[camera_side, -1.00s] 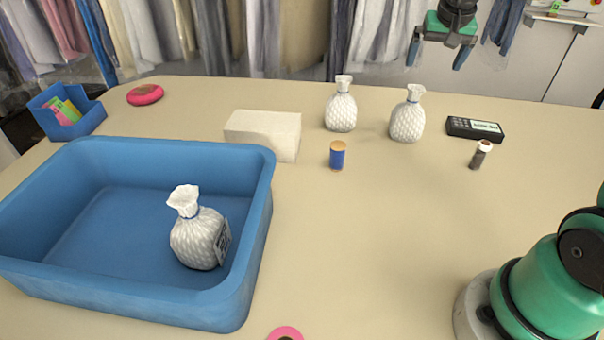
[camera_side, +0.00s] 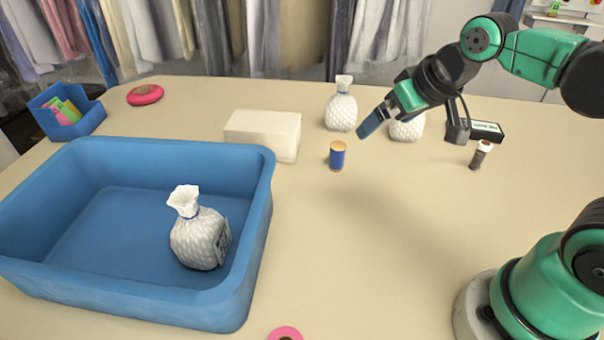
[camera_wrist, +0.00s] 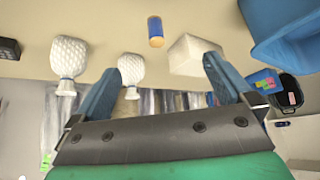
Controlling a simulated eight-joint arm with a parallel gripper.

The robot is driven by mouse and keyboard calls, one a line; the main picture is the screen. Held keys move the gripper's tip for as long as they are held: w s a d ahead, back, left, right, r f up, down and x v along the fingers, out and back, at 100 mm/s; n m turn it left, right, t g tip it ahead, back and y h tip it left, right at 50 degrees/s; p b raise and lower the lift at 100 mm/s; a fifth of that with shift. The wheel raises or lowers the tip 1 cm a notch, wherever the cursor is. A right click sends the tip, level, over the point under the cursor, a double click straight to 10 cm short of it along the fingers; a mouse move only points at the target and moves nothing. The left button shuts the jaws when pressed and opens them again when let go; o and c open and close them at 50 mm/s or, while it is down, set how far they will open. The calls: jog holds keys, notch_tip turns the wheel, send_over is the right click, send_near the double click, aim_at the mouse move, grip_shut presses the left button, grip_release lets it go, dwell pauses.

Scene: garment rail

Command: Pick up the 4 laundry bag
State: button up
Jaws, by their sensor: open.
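Three white quilted laundry bags with tied necks show. One bag (camera_side: 200,238) stands inside the blue tub (camera_side: 258,215), tilted slightly, with a label on its side. Another bag (camera_side: 341,112) stands on the table behind my gripper; it also shows in the wrist view (camera_wrist: 131,68). The third bag (camera_side: 407,130) is partly hidden behind my gripper in the side view and shows in the wrist view (camera_wrist: 68,58). My gripper (camera_side: 370,124) is tilted down to the left above the table. In the wrist view my gripper (camera_wrist: 160,72) has its blue fingers wide apart with nothing between them.
A white block (camera_side: 265,135) and a blue cylinder with an orange top (camera_side: 338,156) stand between tub and bags. A dark device (camera_side: 487,131) and a small bottle (camera_side: 481,154) are at right. A small blue bin (camera_side: 75,118) and red disc (camera_side: 145,94) are far left.

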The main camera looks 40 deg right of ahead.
jog(key=shift+s+a+f+n, duration=0.4)
jog(key=shift+s+a+f, duration=0.1)
jog(key=shift+a+f, duration=0.25)
jog(key=shift+c, duration=0.8)
jog(key=shift+s+a+f+y, duration=0.2)
jog(key=shift+a+f+y, duration=0.1)
jog(key=shift+f, duration=0.05)
jog(key=c, duration=0.3)
jog(key=shift+c, duration=0.2)
